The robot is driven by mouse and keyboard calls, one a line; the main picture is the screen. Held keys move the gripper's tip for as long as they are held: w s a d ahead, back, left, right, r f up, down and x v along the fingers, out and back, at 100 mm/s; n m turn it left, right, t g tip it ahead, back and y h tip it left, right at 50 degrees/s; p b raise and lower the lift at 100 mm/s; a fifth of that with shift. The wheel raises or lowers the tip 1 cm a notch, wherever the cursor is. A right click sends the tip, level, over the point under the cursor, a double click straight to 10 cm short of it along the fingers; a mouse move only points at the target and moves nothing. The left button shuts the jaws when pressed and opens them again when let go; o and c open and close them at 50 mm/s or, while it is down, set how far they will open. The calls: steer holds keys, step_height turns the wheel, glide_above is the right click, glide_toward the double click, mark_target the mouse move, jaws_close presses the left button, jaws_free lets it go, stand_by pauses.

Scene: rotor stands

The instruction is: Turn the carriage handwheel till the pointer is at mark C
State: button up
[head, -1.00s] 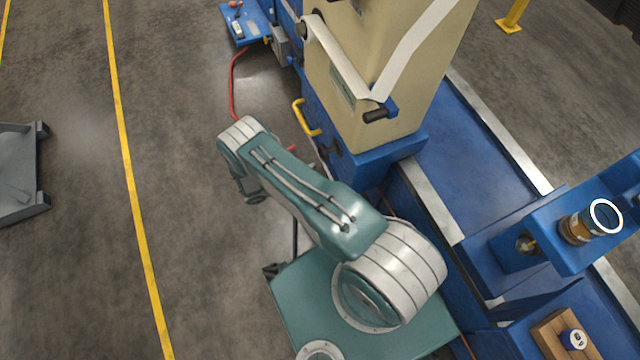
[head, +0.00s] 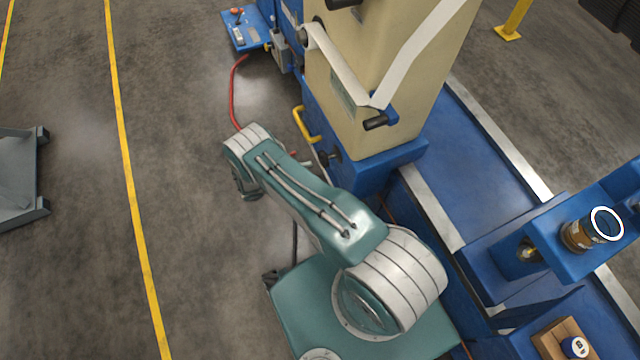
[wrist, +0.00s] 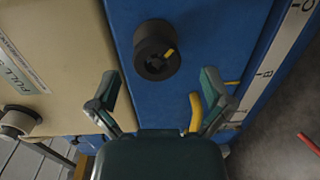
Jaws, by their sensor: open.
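The handwheel, a black round knob with a yellow mark on its face (wrist: 157,50), sits on the blue carriage front in the wrist view. A black knob on the blue carriage also shows in the head view (head: 328,156). My gripper (wrist: 158,76) is open, its two green fingers apart below and to either side of the knob, with nothing between them. A pale scale strip (wrist: 275,62) runs up the right, lettered B and, near the top, C. A small yellow pointer (wrist: 232,83) lies left of the strip, slightly below B.
A yellow handle (wrist: 195,110) stands close to the right finger. A grey knob (wrist: 17,121) is on the cream housing at left.

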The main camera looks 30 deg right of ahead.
steer(key=shift+w+d+r, duration=0.1)
steer(key=shift+w, duration=0.9)
steer(key=shift+c, duration=0.3)
jaws_close()
steer(key=s+d+m, duration=0.2)
steer(key=s+m, duration=0.1)
steer(key=s, duration=0.3)
steer(key=shift+d+g, duration=0.2)
steer(key=shift+g, duration=0.1)
steer(key=shift+s+m, duration=0.15)
steer(key=shift+m, duration=0.15)
